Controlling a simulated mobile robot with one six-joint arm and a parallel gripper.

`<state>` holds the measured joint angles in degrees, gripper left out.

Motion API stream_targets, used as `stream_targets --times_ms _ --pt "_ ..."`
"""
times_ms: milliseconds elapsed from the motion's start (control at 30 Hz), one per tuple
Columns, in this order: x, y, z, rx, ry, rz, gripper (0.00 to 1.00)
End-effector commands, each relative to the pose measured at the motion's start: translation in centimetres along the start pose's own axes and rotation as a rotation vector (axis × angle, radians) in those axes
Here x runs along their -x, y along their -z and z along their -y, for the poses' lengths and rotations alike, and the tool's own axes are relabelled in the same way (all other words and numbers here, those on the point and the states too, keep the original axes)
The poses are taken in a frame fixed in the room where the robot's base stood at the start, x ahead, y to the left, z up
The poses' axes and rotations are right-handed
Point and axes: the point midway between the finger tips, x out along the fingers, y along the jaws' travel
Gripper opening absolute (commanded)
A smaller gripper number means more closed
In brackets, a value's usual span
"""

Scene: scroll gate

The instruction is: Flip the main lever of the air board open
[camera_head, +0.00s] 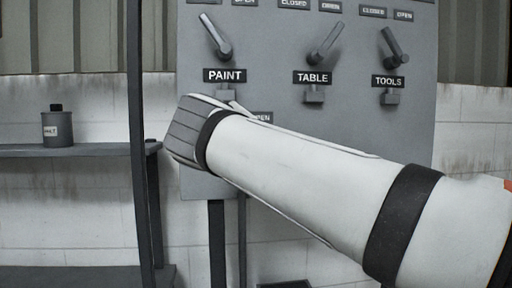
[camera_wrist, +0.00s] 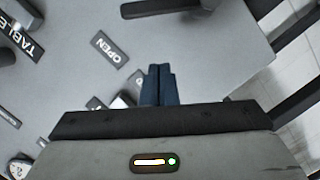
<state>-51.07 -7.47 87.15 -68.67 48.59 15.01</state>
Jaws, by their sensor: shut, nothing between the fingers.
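The grey air board (camera_head: 265,50) fills the middle of the head view. My arm crosses in front of its lower part, and no lever labelled main can be read there. A small OPEN label (camera_head: 262,118) peeks out above the arm. In the wrist view, my gripper (camera_wrist: 157,85) is shut and empty in front of the board face. An OPEN label (camera_wrist: 110,45) lies to the upper left of the fingers. A dark bar (camera_wrist: 160,8) sits at the top edge; I cannot tell if it is the main lever. A small block shows partly beside the fingers.
Three upper levers stand on the board: PAINT (camera_head: 216,38) leans up-left, TABLE (camera_head: 325,45) up-right, TOOLS (camera_head: 394,46) up-left. A shelf (camera_head: 90,150) with a dark can (camera_head: 57,128) is at left. A dark post (camera_head: 139,120) stands between shelf and board.

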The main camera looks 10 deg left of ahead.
Motion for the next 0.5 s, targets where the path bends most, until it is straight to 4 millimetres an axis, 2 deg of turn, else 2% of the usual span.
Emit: stream_targets --times_ms 33,200,333,500 --pt "1.7 -0.1 0.1 -0.003 0.002 -0.008 0.0" --pt "5.5 -0.1 0.2 -0.001 0.002 -0.007 0.0" --pt "7.3 -0.2 0.1 -0.001 0.001 -0.003 0.0" --pt "8.5 -0.3 0.1 -0.001 -0.001 0.0 0.0"
